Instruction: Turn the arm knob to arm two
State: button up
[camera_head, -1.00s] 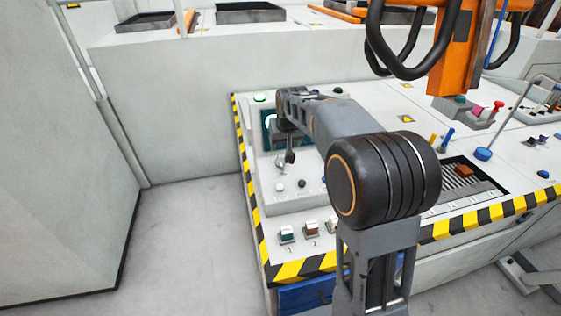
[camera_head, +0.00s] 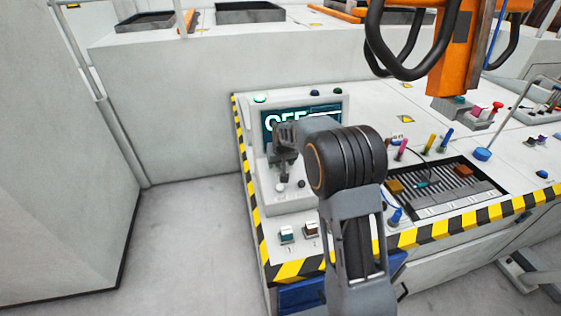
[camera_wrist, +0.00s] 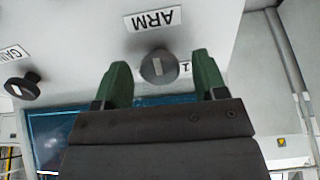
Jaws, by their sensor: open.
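The arm knob (camera_wrist: 158,67) is a round grey knob under an "ARM" label (camera_wrist: 168,18) in the wrist view, where the text appears upside down. A small plate marked "1" (camera_wrist: 185,68) sits just right of it. In the head view the knob (camera_head: 281,188) is on the sloped grey console face. My gripper (camera_wrist: 162,75) has its two green fingers apart, one on each side of the knob, with gaps showing. In the head view my gripper (camera_head: 283,172) hangs just above the knob. I cannot tell which number the knob points to.
A black knob labelled "GAIN" (camera_wrist: 23,86) is beside the arm knob. A screen (camera_head: 322,110) behind my gripper shows "OFF", partly hidden. An orange hanging column (camera_head: 460,55) is at right.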

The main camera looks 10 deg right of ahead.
jog(key=c, duration=0.9)
jog(key=m+b, duration=0.1)
jog(key=m, duration=0.3)
jog(key=m+b, duration=0.1)
jog(key=m, duration=0.3)
jog(key=shift+m, duration=0.5)
dwell(0.4)
jog(key=o, duration=0.9)
